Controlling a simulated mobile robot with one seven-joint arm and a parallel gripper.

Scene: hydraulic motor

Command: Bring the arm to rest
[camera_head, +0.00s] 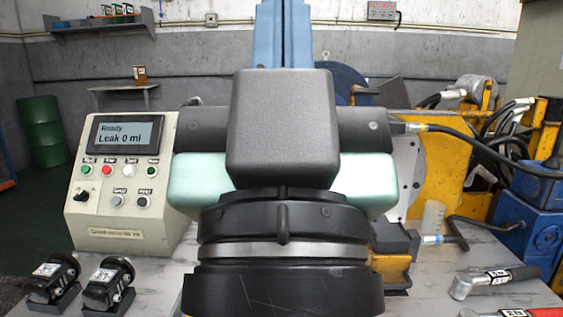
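My arm (280,130) fills the middle of the camera_head view. Its thick dark and pale green links are folded close in front of the camera, above a round black base (283,285). My gripper does not show, so its state and anything it may hold are hidden. The arm covers much of the middle of the workbench (160,278) and part of the yellow machine (445,150) behind it.
A control box (125,180) at left reads "Ready, Leak 0 ml". Two black units (54,277) (107,286) stand before it. At right lie a wrench (494,281) and a red-handled tool (515,313), near a blue block (530,235). Some bare bench lies between.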

